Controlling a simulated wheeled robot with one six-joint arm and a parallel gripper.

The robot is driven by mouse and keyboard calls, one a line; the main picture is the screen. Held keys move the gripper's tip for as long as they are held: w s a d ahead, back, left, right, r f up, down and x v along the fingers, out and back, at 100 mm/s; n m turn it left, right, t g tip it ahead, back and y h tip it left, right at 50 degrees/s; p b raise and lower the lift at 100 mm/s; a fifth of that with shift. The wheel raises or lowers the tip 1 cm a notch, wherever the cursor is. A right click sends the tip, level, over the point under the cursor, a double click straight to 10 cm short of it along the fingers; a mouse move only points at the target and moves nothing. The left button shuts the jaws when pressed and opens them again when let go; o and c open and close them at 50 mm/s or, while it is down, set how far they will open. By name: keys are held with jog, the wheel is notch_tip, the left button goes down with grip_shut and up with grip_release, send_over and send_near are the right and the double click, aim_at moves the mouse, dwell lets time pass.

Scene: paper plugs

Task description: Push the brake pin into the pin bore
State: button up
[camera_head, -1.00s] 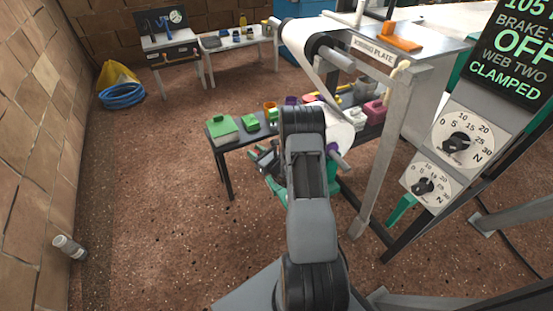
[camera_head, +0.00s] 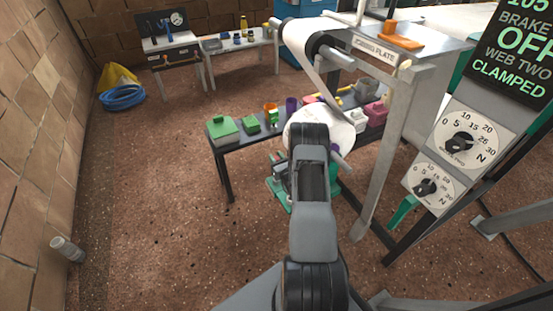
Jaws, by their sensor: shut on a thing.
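My gripper is hidden behind my own raised arm, which fills the lower middle of the head view. I cannot make out the brake pin or the pin bore. A white paper roll (camera_head: 337,131) sits on a grey shaft just beyond my arm, and my arm covers its lower left part. A green stand base (camera_head: 276,188) shows on the floor to the left of my arm. The display panel (camera_head: 516,50) at upper right reads BRAKE, OFF, WEB TWO, CLAMPED.
A low dark table (camera_head: 240,144) behind the roll carries green, orange, purple and pink items. Two dials (camera_head: 459,145) stand at right beside a grey frame post (camera_head: 381,160). A second white roll (camera_head: 306,38) hangs above.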

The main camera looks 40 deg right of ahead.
jog(key=shift+f+b, duration=2.55)
jog(key=shift+f, duration=0.35)
jog(key=shift+f+b, duration=2.05)
jog(key=shift+b, duration=0.05)
jog(key=o, duration=1)
